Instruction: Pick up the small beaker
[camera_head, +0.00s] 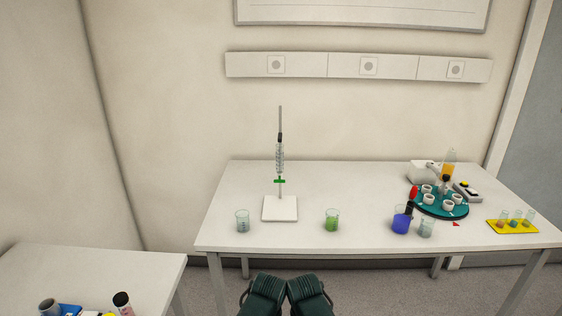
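Several small beakers stand upright along the front of the white table. A clear beaker (242,222) is at the left and a beaker with green contents (332,221) is near the middle. A beaker with blue contents (401,224) and another clear beaker (427,229) stand close together at the right. They look similar in size, so I cannot tell which is the small beaker. Two dark green parts of my arms show at the bottom centre, short of the table's front edge.
A burette stand (280,209) rises between the left and green beakers. At the right are a teal round tray (421,208) with white cups and a yellow rack (494,227) with small vessels. A second table (100,265) at lower left holds small items.

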